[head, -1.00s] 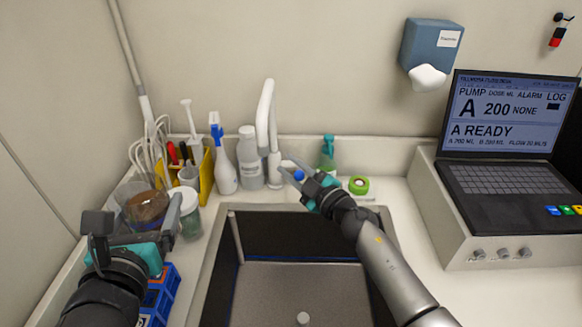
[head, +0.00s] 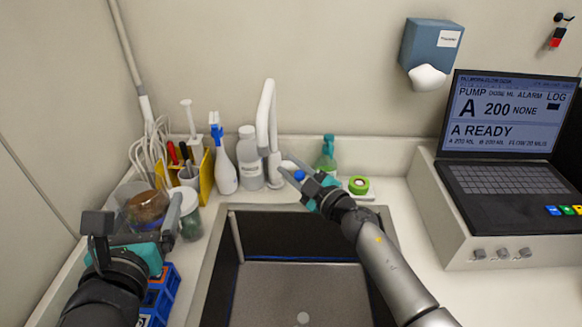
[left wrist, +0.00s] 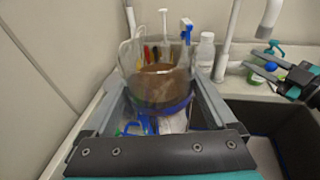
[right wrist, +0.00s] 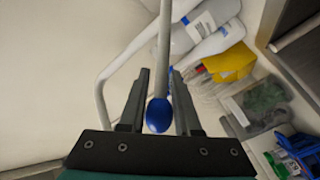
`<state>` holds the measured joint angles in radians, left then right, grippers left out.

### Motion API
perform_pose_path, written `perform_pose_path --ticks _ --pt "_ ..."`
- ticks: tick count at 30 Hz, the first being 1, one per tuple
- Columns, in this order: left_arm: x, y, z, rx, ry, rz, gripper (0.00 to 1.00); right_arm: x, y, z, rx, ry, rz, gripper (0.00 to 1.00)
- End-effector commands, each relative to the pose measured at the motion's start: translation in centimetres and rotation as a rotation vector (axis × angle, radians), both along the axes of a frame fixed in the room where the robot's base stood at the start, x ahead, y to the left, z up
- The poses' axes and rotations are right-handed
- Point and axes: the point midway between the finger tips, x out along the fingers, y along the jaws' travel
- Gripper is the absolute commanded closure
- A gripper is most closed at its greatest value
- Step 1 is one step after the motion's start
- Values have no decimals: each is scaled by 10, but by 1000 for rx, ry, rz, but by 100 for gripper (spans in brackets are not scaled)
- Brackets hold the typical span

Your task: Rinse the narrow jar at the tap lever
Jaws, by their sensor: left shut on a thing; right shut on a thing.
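A clear jar with brown contents (head: 146,208) is at the left of the sink. My left gripper (left wrist: 164,92) is shut on it, with one finger on each side in the left wrist view. The jar (left wrist: 163,84) looks upright. The white tap (head: 265,115) stands behind the sink. My right gripper (head: 306,180) is shut on the tap lever beside the tap. The lever's blue knob (right wrist: 158,115) shows between the fingers in the right wrist view. No water stream shows below the spout. The jar is well left of the spout.
The dark sink basin (head: 300,285) is clear in the middle. Behind the jar are a yellow caddy (head: 206,172), a spray bottle (head: 223,165) and a grey bottle (head: 249,160). A green container (head: 189,222) and a blue rack (head: 160,296) are close by. A laptop (head: 508,150) stands at right.

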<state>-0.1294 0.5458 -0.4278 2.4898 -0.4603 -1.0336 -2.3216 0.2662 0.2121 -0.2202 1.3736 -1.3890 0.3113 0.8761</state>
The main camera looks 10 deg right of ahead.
Motion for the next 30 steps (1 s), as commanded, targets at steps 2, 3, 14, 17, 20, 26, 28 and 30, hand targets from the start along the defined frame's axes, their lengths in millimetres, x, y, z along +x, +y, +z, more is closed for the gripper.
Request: perform_pose_path --ticks 2,3,14,17,20,26,28,30 --pt "0 0 1 0 -2 0 77 0 -1 0 0 0 -1 100" --pt "0 0 1 0 -2 0 77 0 -1 0 0 0 -1 100" --pt "0 0 -13 0 -2 0 77 -3 0 -8 -5 -28 0 100" --pt "0 0 -26 0 -2 0 77 -5 1 -13 -11 -59 0 100" --pt "0 0 -38 0 -2 0 77 -8 2 -17 -16 -89 0 100" --pt "0 0 -53 0 -2 0 77 -11 2 -21 -24 -134 0 100" --pt "0 0 -55 0 -2 0 77 -12 2 -21 -27 -143 0 100" --pt "0 0 -55 0 -2 0 77 -13 2 -20 -28 -148 0 100"
